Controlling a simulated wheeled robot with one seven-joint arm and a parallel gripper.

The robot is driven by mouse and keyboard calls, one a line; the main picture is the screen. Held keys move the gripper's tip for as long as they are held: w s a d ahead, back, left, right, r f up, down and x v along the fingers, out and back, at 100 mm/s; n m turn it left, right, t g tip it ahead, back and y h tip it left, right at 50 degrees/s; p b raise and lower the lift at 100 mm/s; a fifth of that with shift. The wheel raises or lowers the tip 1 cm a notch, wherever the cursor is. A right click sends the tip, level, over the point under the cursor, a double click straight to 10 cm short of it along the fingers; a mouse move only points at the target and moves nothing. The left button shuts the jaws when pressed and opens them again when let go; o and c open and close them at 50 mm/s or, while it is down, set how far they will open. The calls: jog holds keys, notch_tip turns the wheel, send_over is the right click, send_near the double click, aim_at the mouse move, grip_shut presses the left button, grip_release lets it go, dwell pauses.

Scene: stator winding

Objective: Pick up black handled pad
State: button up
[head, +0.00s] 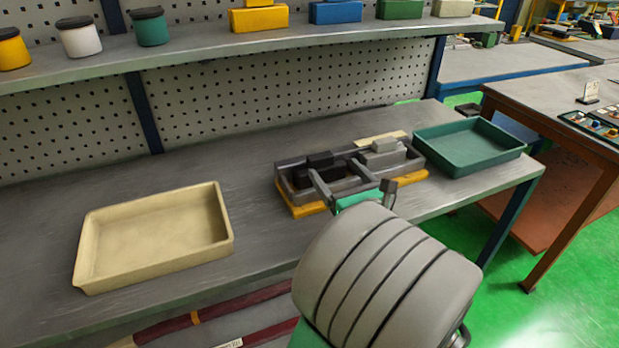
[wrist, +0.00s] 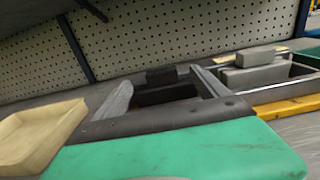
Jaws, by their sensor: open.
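The black handled pad (head: 319,167) sits in the left part of a dark divided holder (head: 284,185) on a yellow base. It also shows in the wrist view (wrist: 163,76), beyond and between my fingers, partly hidden. My gripper (head: 338,172) is open and empty at the front of the holder, with its fingers pointing toward the black pad. In the wrist view my gripper (wrist: 160,84) has one finger on each side of the pad's line of sight. I cannot tell whether the fingers touch anything.
A grey handled pad (head: 384,154) sits in the right part of the holder, close to my right finger. A cream tray (head: 84,250) stands at left and a green tray (head: 470,167) at right. A shelf (head: 250,45) overhangs the back. The bench between cream tray and holder is clear.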

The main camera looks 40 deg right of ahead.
aim_at(323, 159)
jog(key=shift+w+f+b, duration=0.3)
jog(key=shift+f, duration=0.5)
jog(key=shift+w, duration=0.35)
jog(key=x, duration=0.7)
jog(key=shift+w+d+r+b, duration=0.15)
jog(key=shift+w+d+b, duration=0.05)
jog(key=shift+d+b, duration=0.1)
jog(key=shift+c, duration=0.3)
jog(key=shift+r, duration=0.1)
grip_shut()
